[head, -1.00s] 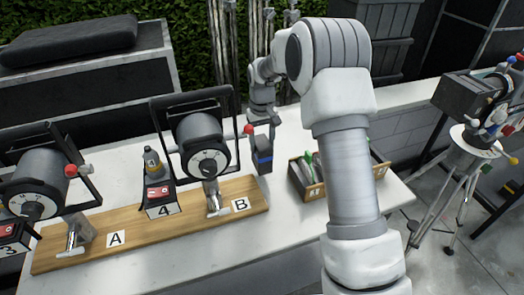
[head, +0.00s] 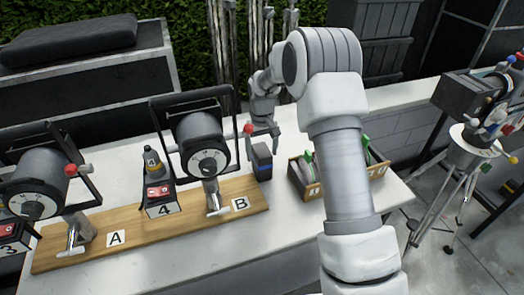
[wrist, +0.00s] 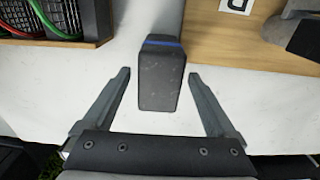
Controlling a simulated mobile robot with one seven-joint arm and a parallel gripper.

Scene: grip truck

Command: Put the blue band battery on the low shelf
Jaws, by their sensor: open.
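The blue band battery (head: 262,163) is a dark block with a blue stripe, standing upright on the white top just right of the wooden board. In the wrist view the battery (wrist: 160,82) lies between the two spread fingers, with a gap on each side. My gripper (head: 263,132) is open just above and behind the battery, pointing down at it. No surface clearly shows as a separate low shelf.
The wooden board (head: 115,258) with lights and a label B (head: 240,204) is close left of the battery. A wooden-sided bin (head: 310,190) with green-marked items stands close right. Metal poles (head: 222,50) stand behind. Little free room lies between board and bin.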

